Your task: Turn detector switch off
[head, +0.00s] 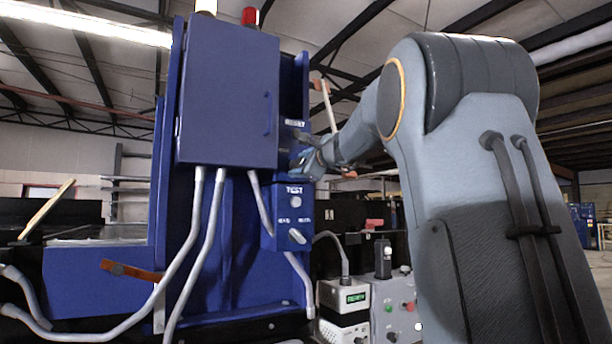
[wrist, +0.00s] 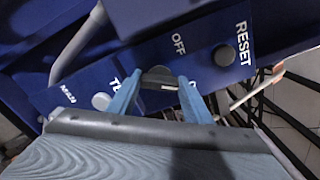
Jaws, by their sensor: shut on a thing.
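The detector switch (wrist: 160,76) is a dark knob with a small pale mark on a blue panel in the wrist view. An OFF label (wrist: 178,43) is printed above it, and another label is mostly hidden by the right finger. My gripper (wrist: 160,84) has its two blue-grey fingers on either side of the knob, shut on it. I cannot tell clearly which label the pale mark points to. In the head view my gripper (head: 302,166) is at the control box under the RESET label (head: 295,123), and it hides the switch.
A dark RESET button (wrist: 224,55) is close to the right of the switch, and a grey button (wrist: 101,101) is to the left. In the head view a TEST box (head: 286,215) hangs below my gripper, beneath the blue cabinet (head: 228,95). Grey conduits (head: 208,235) run down the machine.

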